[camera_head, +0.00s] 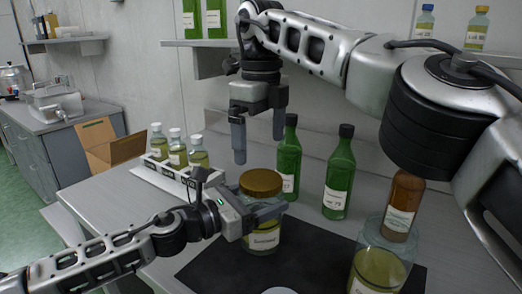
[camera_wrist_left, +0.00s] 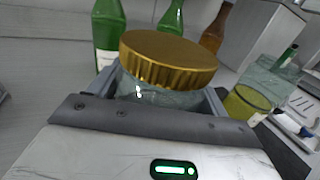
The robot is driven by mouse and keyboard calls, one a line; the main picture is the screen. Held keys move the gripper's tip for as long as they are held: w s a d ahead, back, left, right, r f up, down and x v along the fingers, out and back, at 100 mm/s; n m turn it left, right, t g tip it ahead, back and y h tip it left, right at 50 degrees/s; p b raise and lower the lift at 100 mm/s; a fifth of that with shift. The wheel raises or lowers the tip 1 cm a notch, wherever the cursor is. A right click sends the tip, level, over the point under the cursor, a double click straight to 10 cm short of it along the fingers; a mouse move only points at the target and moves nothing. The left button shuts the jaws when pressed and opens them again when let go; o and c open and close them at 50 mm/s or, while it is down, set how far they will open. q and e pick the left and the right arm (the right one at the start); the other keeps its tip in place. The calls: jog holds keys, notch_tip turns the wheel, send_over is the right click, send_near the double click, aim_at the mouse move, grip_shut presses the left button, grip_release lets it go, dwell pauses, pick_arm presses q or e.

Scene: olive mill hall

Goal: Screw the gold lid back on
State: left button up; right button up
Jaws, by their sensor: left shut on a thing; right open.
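A glass jar (camera_head: 265,238) with a white label and yellow-green contents stands on the dark mat (camera_head: 222,268). The gold lid (camera_head: 261,183) sits on top of its mouth; I cannot tell how tightly. My left gripper (camera_head: 264,211) is shut around the jar just below the lid. In the left wrist view the lid (camera_wrist_left: 168,58) rises above the fingers, with the jar's glass (camera_wrist_left: 150,93) between them. My right gripper (camera_head: 259,150) is open and empty, pointing down above the lid and apart from it.
Green bottles (camera_head: 339,175) stand behind the jar. A brown bottle (camera_head: 403,203) and a wide glass vessel with yellow-green liquid (camera_head: 378,268) are at right. A white rack (camera_head: 172,182) of small bottles stands at left. A shelf (camera_head: 205,43) hangs behind my right gripper.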

aim_at(261, 178)
pick_arm(q)
jog(key=o, duration=1.9)
jog(key=shift+a, duration=0.15)
pick_arm(e)
notch_tip(261, 178, down, 4)
jog(key=b, duration=0.4)
jog(key=shift+r, duration=0.1)
pick_arm(q)
jog(key=shift+v, duration=7.85)
jog(key=shift+s, duration=0.1)
